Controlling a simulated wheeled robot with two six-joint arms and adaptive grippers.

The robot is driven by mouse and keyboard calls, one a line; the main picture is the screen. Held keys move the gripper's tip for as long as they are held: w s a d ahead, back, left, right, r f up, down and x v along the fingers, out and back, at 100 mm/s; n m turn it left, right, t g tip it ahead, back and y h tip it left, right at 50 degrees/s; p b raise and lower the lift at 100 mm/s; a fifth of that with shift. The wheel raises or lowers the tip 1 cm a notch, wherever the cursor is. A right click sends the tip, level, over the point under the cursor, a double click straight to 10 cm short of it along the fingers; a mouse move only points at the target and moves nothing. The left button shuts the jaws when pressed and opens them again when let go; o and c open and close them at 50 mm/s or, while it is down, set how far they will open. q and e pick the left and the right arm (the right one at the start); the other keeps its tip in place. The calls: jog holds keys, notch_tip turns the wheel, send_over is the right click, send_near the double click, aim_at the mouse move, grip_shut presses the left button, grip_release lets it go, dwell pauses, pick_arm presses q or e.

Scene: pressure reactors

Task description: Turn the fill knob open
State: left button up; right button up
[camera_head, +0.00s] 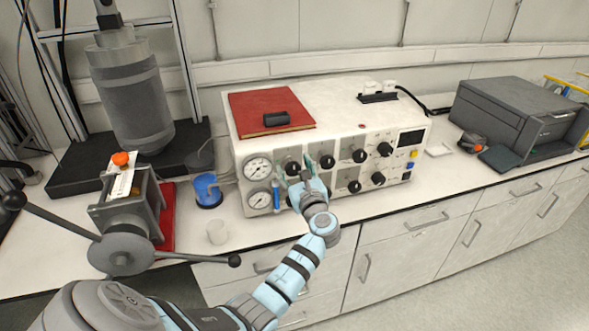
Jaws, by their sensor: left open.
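The white control box (330,106) stands on the bench with two rows of black knobs on its front. No label for the fill knob is readable, so I cannot tell which knob it is. My left gripper (296,167) is open at the left end of the panel, its fingers pointing at the front. An upper-left black knob (292,168) shows around its fingertips; contact is unclear. My gripper and wrist partly hide the lower-left knobs. Other upper knobs, such as one near the middle (327,162), are clear. My right gripper is out of view.
Two gauges (258,168) sit left of the knobs. A red book (268,111) lies on the box. A grey printer (520,118) is right.

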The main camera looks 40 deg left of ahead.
pick_arm(q)
jog(key=shift+s+a, duration=0.1)
jog(key=shift+s, duration=0.1)
jog(key=shift+c, duration=0.6)
jog(key=shift+s+a, duration=0.1)
jog(key=shift+c, duration=1.4)
jog(key=c, duration=0.7)
